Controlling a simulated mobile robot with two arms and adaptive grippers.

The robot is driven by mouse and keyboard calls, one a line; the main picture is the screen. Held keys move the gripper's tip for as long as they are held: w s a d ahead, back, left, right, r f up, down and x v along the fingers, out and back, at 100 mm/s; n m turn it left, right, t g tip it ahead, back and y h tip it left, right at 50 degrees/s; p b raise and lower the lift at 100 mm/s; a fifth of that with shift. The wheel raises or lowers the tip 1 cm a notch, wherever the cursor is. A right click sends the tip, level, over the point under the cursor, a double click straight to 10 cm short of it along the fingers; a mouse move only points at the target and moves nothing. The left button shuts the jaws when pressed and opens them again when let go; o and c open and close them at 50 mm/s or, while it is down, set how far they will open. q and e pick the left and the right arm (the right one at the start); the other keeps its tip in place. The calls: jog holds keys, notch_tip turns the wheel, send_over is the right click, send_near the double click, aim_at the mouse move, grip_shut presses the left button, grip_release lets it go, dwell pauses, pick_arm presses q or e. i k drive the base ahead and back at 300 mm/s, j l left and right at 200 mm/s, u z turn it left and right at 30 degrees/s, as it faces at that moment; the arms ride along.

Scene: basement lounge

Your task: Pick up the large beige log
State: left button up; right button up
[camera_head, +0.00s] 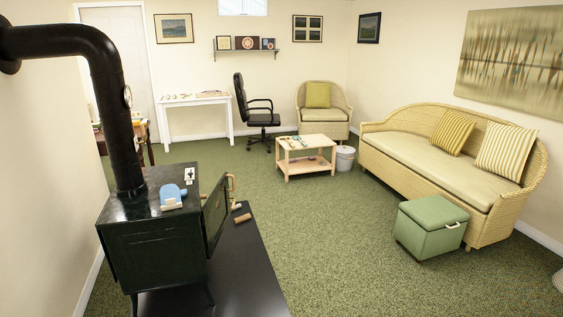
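A short tan-brown log-like piece (242,217) lies on the black floor plate (240,265) just right of the open stove door. A second small light piece (236,206) lies just behind it. Both are small in this view, and I cannot tell for sure which is the large beige log. Neither of my grippers is in view.
The black stove (150,240) with its tall pipe stands at the left, its door (215,216) swung open. A blue-and-white item (172,196) sits on top. A green ottoman (431,228), wicker sofa (420,168) and low table (306,160) stand beyond open carpet (330,225).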

aim_at(247, 216)
jog(key=i, duration=1.05)
jog(key=i+l+u, duration=0.1)
jog(key=i, duration=0.95)
jog(key=i+l+u, duration=0.1)
jog(key=i+u, duration=0.15)
jog(key=i, duration=0.25)
jog(key=i+l+u, duration=0.3)
jog(key=i, duration=0.15)
jog(key=l+u, duration=0.1)
jog(key=u, duration=1.55)
jog(key=k+j, duration=0.05)
jog(key=j, duration=0.05)
